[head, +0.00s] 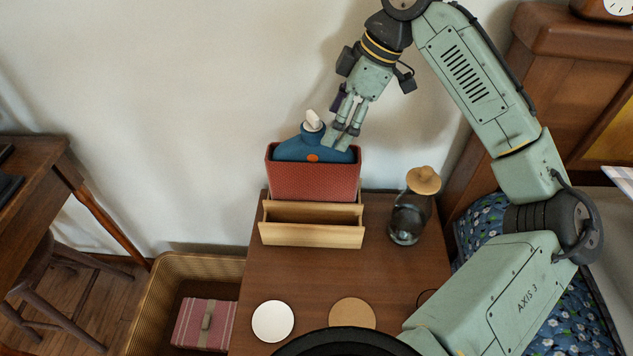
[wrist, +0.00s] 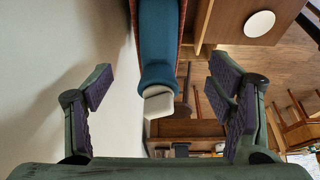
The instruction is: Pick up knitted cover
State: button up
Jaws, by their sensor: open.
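The blue cover (head: 290,150) appears to be the knitted cover, with a white stopper (head: 313,120) at its neck and an orange spot on its front. Its lower part is hidden inside a red textured box (head: 313,185). My gripper (head: 342,140) is open and points down near the cover's right shoulder in the head view. In the wrist view, the blue cover (wrist: 158,40) and its stopper (wrist: 158,103) show between the two spread fingers. Nothing is held. I cannot tell whether a finger touches the cover.
A wooden holder (head: 312,236) stands in front of the red box on the brown table (head: 300,280). A corked glass jar (head: 410,215) stands to the right. A white disc (head: 273,321) and a cork disc (head: 352,313) lie nearer. The wall (head: 200,100) is close behind.

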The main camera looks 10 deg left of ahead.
aim_at(321, 149)
jog(key=shift+p+x, duration=0.45)
jog(key=shift+x, duration=3.55)
jog(key=shift+w+f, duration=0.15)
jog(key=shift+f, duration=0.1)
jog(key=shift+c, duration=0.5)
grip_shut()
jog(key=shift+r, duration=0.1)
